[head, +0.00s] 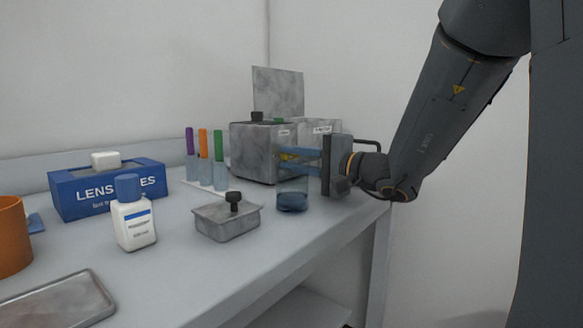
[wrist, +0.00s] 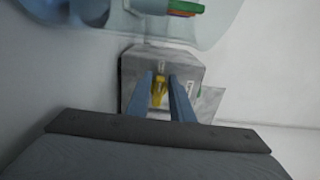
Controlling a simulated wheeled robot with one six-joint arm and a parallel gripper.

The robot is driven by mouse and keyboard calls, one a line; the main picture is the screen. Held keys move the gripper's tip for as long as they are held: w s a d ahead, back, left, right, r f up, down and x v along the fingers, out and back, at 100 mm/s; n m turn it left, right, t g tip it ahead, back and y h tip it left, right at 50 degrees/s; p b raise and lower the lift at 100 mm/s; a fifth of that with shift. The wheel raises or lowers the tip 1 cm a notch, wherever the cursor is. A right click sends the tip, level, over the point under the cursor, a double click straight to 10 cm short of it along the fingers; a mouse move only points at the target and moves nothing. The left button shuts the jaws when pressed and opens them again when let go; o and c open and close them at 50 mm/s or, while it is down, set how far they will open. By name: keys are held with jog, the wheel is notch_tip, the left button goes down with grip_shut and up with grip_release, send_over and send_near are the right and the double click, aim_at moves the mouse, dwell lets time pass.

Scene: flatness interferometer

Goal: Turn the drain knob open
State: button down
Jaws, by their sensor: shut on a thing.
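The drain knob is a small yellow piece on the front of a mottled grey metal box (head: 252,153). In the head view the knob (head: 290,155) shows partly between the blue fingers of my gripper (head: 297,159), which reach in from the right. In the wrist view the yellow knob (wrist: 158,91) sits between the two fingertips of my gripper (wrist: 164,88), and I see the jaws shut on it. The fingers hide part of the knob, so I cannot tell how far it is turned.
A clear beaker (head: 292,197) with blue liquid stands below the knob, close under my fingers. A lidded grey metal dish (head: 226,222), a white bottle (head: 135,223), coloured-top vials (head: 204,172) and a blue lens-wipes box (head: 100,193) stand left.

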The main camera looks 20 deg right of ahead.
jog(key=shift+w+d, duration=0.1)
dwell(0.4)
jog(key=c, duration=1.8)
grip_release()
jog(key=shift+o, duration=0.2)
jog(key=p+v, duration=0.1)
jog(key=v, duration=0.7)
jog(key=shift+w, duration=0.1)
